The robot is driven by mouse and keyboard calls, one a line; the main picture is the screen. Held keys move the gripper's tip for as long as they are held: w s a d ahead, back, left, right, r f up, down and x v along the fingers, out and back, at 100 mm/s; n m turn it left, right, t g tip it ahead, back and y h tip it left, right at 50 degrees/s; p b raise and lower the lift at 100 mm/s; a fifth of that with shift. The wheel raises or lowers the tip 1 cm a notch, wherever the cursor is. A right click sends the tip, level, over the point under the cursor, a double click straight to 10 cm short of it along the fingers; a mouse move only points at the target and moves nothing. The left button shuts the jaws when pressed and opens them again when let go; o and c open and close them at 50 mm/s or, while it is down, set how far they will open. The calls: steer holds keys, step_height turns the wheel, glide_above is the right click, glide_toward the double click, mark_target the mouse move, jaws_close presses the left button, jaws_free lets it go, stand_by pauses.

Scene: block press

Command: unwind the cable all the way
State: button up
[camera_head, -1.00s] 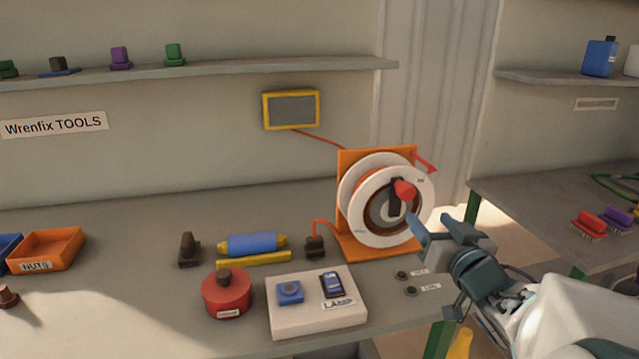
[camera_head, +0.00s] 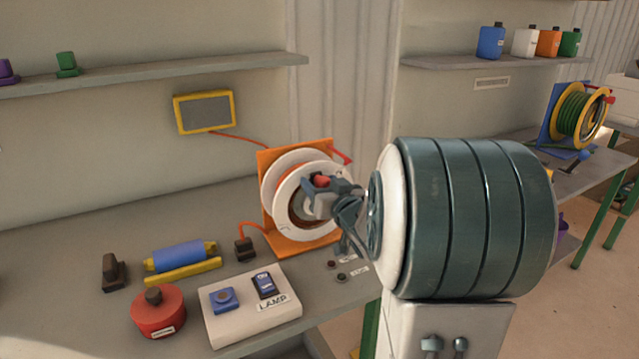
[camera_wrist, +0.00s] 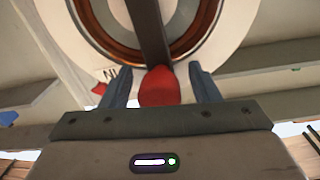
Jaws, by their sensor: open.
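The cable reel (camera_head: 290,210) has white discs on an orange stand (camera_head: 295,148) on the workbench. Orange cable shows wound inside it, and a lead runs to a black plug (camera_head: 245,249) on the bench. My gripper (camera_head: 325,183) is at the front of the reel, at its red crank knob (camera_head: 321,180). In the wrist view the open fingers (camera_wrist: 160,88) stand on either side of the red knob (camera_wrist: 159,87), with small gaps. The dark crank arm (camera_wrist: 149,35) runs from the knob across the reel face. My gripper and arm hide part of the reel in the head view.
A white lamp switch box (camera_head: 250,310), a red round container (camera_head: 158,311) and a blue roller (camera_head: 180,256) stand left of the reel. A second reel (camera_head: 578,113) with green cable stands far right. A yellow-framed panel (camera_head: 205,112) hangs behind.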

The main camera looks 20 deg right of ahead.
steer(key=shift+w, duration=0.2)
steer(key=shift+c, duration=0.4)
jaws_close()
steer(key=shift+f+b, duration=0.1)
steer(key=shift+b, duration=0.35)
